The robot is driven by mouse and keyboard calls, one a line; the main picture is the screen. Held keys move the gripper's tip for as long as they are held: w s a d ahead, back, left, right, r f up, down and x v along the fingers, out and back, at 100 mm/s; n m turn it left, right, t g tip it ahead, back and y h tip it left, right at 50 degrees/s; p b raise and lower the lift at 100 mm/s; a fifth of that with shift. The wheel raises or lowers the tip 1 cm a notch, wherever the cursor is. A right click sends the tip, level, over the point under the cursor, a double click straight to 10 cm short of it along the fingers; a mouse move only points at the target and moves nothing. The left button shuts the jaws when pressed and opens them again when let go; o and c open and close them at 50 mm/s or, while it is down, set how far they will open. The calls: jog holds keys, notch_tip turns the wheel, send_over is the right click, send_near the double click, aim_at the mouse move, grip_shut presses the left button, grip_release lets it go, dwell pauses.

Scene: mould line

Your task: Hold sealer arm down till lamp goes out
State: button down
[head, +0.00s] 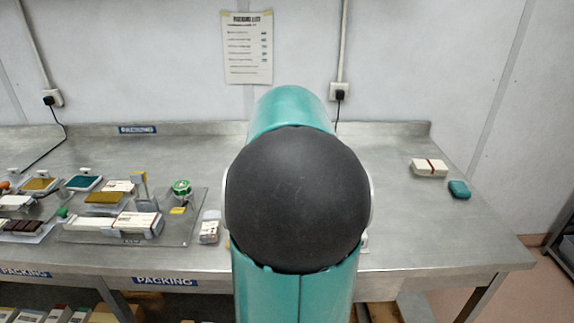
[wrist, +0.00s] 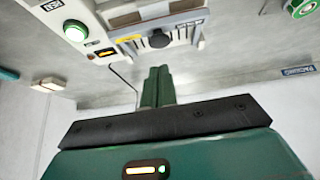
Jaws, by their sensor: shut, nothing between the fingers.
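The sealer (wrist: 183,30) shows at the top of the wrist view, upside down. Its arm carries a round black knob (wrist: 158,40). My gripper (wrist: 158,69) is shut and empty. Its green fingertips point toward the sealer, just short of the knob in the picture, with a gap between them. I cannot tell how far down the sealer arm is. In the head view my own arm hides the sealer and my gripper.
A white box (head: 429,167) and teal block (head: 459,189) sit at the right. The bench (head: 440,235) is otherwise clear there.

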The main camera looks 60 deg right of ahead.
jog(key=v, duration=0.2)
jog(key=shift+a+r, duration=0.2)
jog(key=shift+a, duration=0.1)
dwell(0.3)
jog(key=w+a+n+t+y, duration=0.1)
jog(key=w+a+n, duration=0.3)
jog(key=a, duration=0.9)
jog(key=w+a+n+t+y, duration=0.15)
jog(key=w+a, duration=0.45)
jog(key=a, duration=0.8)
jog(key=s+a+f+n+y, duration=0.1)
jog(key=s+a+f+n, duration=0.1)
jog(key=a, duration=0.9)
jog(key=s+a+f+n+y, duration=0.2)
jog(key=s+a+n, duration=0.3)
jog(key=a, duration=0.6)
jog(key=shift+s, duration=1)
